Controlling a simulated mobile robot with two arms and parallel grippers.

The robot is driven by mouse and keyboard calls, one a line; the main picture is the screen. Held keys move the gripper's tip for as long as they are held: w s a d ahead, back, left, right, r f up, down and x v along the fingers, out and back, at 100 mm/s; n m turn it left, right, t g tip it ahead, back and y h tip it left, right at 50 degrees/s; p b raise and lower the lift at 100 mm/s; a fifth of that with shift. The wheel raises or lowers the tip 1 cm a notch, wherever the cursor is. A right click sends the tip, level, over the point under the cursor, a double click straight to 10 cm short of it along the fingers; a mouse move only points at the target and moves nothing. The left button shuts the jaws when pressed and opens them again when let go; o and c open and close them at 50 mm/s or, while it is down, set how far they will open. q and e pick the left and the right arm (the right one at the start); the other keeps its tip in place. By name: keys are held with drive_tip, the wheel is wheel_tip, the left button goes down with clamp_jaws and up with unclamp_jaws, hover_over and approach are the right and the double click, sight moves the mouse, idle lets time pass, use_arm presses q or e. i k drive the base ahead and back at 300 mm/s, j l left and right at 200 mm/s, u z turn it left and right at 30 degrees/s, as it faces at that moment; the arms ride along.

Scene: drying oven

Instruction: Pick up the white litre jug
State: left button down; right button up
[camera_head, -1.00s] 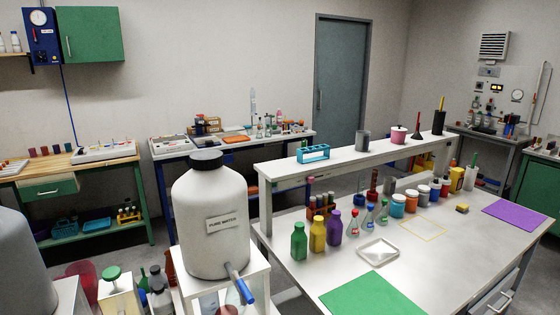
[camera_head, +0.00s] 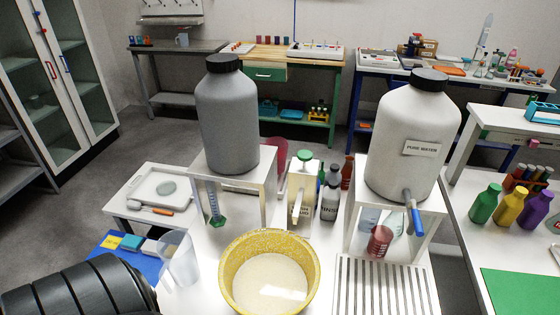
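A pale, see-through jug (camera_head: 179,259) stands upright on the white bench at the lower left in the head view, left of a yellow speckled basin (camera_head: 232,283). It looks like the white litre jug, though I see no litre markings. The basin holds a cloudy whitish liquid. A small greyish jug (camera_head: 182,40) stands on the far grey table; it is too small to make out well. Neither of my grippers is in view.
A grey bottle (camera_head: 228,122) and a white "PURE WATER" bottle (camera_head: 412,155) with a blue-handled tap stand on white stands. A slatted rack (camera_head: 388,290) lies right of the basin. A white tray (camera_head: 145,192) and blue mat (camera_head: 112,253) are at left. A black ribbed shape fills the lower left corner.

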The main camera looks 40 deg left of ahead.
sight(176, 250)
drive_tip(key=u, duration=2.1)
